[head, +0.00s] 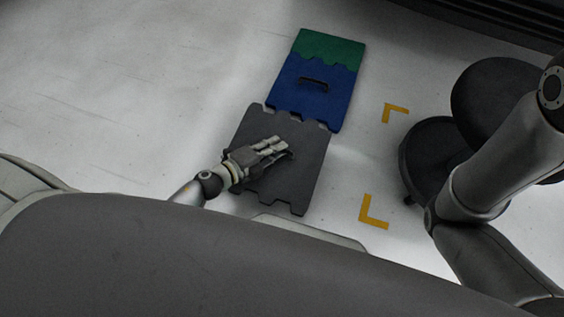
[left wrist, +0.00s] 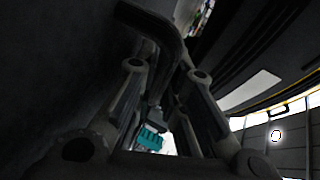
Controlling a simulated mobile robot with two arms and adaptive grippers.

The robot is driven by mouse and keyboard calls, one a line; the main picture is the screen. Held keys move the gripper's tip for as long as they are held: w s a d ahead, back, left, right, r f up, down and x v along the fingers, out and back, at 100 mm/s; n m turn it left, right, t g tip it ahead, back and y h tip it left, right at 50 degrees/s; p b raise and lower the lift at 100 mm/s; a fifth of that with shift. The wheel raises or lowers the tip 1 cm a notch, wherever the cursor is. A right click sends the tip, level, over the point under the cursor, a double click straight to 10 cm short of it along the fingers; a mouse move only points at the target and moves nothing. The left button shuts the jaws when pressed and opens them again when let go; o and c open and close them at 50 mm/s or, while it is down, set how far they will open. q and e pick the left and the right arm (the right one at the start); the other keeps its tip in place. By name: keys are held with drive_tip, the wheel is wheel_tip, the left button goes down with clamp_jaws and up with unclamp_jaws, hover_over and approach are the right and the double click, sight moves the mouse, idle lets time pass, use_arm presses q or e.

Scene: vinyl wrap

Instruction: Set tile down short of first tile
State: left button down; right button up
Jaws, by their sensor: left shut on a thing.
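A dark grey tile (head: 305,165) with toothed edges lies flat or nearly flat in the head view, just nearer to me than the blue tile (head: 286,92). Their toothed edges are close together; I cannot tell whether they touch or whether the grey tile is off the floor. My left gripper (head: 274,147) is over the grey tile's middle, shut on its handle, mostly hidden by the fingers. In the left wrist view a dark curved handle (left wrist: 155,22) shows at the fingers, beside a dark surface. My right gripper is out of view.
A green tile (head: 328,46) adjoins the blue one's far side, and the blue tile carries a black handle (head: 314,81). Yellow corner marks (head: 372,213) lie on the pale floor to the right. A dark round base (head: 430,160) stands farther right. Floor at left is clear.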

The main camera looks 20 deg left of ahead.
sight(282, 159)
use_arm(q)
drive_tip(key=shift+d+f+b, duration=0.6)
drive_tip(key=shift+d+f, duration=0.25)
drive_tip(key=shift+f, duration=0.25)
drive_tip(key=f+b, duration=0.3)
drive_tip(key=b, duration=0.1)
drive_tip(key=shift+d+f, duration=0.25)
drive_tip(key=shift+f, duration=0.05)
drive_tip(key=shift+r, duration=0.1)
drive_tip(key=c, duration=2)
unclamp_jaws()
drive_tip(key=o, duration=0.5)
